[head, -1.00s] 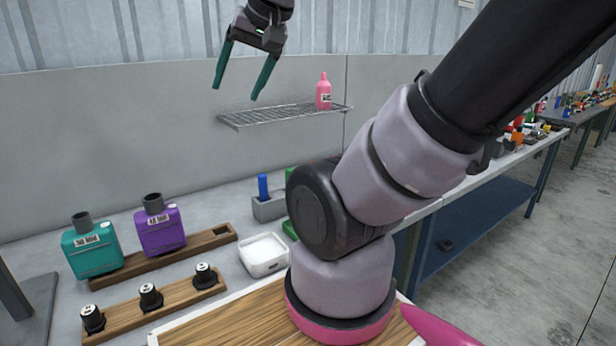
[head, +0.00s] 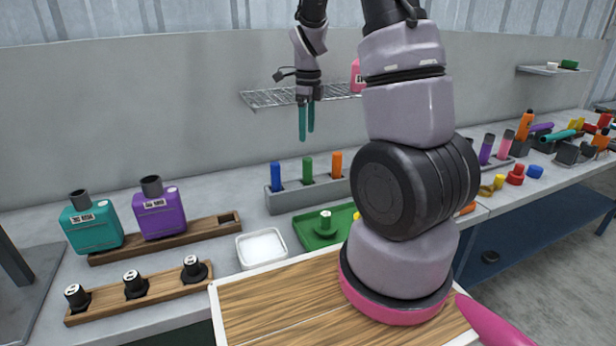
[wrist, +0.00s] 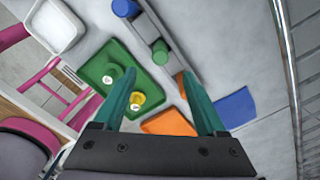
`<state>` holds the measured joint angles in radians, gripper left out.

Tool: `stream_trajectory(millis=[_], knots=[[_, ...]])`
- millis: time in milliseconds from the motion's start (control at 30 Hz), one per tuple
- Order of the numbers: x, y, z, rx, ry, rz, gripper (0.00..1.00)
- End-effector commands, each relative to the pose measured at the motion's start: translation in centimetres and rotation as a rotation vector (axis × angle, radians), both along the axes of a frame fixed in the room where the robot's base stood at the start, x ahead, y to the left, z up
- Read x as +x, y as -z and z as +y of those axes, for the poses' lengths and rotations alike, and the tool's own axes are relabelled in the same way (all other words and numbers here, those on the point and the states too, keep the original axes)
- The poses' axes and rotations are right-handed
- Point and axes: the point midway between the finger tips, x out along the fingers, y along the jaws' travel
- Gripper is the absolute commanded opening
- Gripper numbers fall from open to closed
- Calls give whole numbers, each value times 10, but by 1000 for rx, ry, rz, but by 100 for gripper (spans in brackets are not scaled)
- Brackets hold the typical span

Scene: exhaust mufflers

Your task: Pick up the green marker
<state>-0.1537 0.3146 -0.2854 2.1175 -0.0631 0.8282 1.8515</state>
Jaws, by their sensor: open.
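The green marker (head: 307,169) stands upright in a grey holder (head: 318,192), between a blue marker (head: 275,176) and an orange marker (head: 336,164). In the wrist view the green marker (wrist: 160,51) shows from above, beyond my fingertips. My gripper (head: 306,138) hangs pointing down above the holder, with its teal fingers apart and nothing between them. The wrist view also shows my gripper (wrist: 158,88) with its fingers spread, the green marker lying ahead of the gap. The orange marker is partly covered by the right finger there.
A green tray (head: 298,232) with a green piece (head: 325,221) and a yellow piece sits in front of the holder. A white dish (head: 262,248) is left of it. A wire shelf (head: 268,98) is on the wall close behind my gripper. Teal and purple containers stand left.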

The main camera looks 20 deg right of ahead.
Motion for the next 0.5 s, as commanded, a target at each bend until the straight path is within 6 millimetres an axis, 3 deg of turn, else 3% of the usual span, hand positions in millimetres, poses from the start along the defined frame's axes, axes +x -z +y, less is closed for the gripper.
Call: stream_trajectory(millis=[300,500], knots=[[2,48,-3,-10,63,23,74],[3,67,-3,-11,60,19,74]])
